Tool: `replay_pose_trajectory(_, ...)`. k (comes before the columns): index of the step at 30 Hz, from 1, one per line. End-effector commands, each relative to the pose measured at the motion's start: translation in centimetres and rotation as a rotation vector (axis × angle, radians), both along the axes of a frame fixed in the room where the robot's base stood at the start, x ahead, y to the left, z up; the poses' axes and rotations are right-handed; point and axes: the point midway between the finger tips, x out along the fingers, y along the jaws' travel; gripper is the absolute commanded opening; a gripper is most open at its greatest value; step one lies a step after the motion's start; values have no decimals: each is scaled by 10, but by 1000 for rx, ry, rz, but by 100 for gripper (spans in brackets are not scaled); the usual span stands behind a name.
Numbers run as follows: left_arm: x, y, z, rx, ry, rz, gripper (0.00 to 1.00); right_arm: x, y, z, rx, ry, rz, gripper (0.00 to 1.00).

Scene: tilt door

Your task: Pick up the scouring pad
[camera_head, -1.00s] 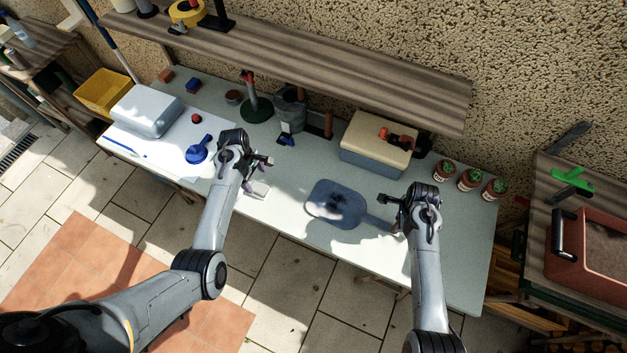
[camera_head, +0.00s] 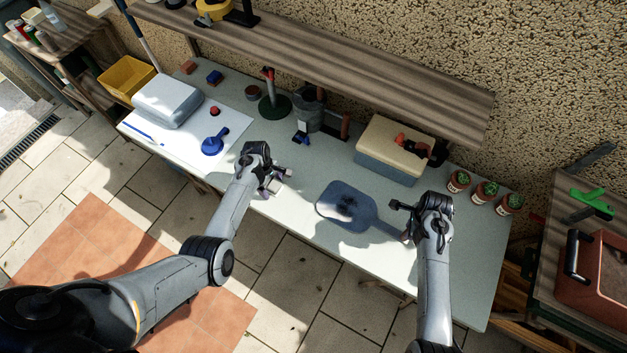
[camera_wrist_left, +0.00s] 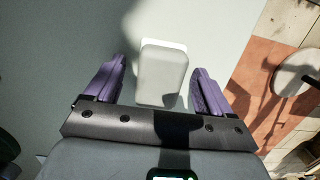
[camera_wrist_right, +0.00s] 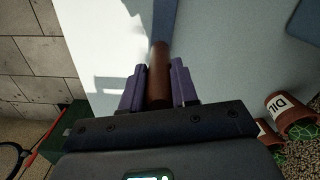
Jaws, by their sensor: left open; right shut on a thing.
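The scouring pad, a pale grey block with a white edge (camera_wrist_left: 163,72), lies on the table between the spread purple fingers of my left gripper (camera_wrist_left: 158,85) in the left wrist view. The fingers are open, with gaps on both sides of the pad. In the head view my left gripper (camera_head: 279,178) is low over the table and partly hides the pad. A blue-grey pan (camera_head: 346,205) with dark marks in it lies at the table's middle front. My right gripper (camera_wrist_right: 158,85) is shut on the pan's brown handle (camera_wrist_right: 159,70); it also shows in the head view (camera_head: 405,222).
A grey box (camera_head: 168,99) and a blue brush-like thing (camera_head: 214,144) lie on the left. A cream-lidded box (camera_head: 393,147) and potted cacti (camera_head: 484,191) stand at the right back. A wooden shelf (camera_head: 330,68) overhangs the back. The table (camera_head: 455,270) is clear at front right.

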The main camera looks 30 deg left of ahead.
Motion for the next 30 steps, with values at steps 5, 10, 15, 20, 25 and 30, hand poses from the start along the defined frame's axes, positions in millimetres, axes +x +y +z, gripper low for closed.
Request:
replay_pose_trajectory(5,0,0,0,0,0,0,63,0,0,0,0,0,1,0)
replay_pose_trajectory(10,0,0,0,0,0,0,37,0,0,0,0,0,1,0)
replay_pose_trajectory(15,0,0,0,0,0,0,18,0,0,0,0,0,1,0)
replay_pose_trajectory(20,0,0,1,1,0,0,18,0,0,0,0,0,1,0)
replay_pose_trajectory(25,1,0,11,2,-2,-1,18,0,0,0,0,0,1,0)
replay_pose_trajectory(30,1,1,34,3,-4,0,18,0,0,0,0,0,1,0)
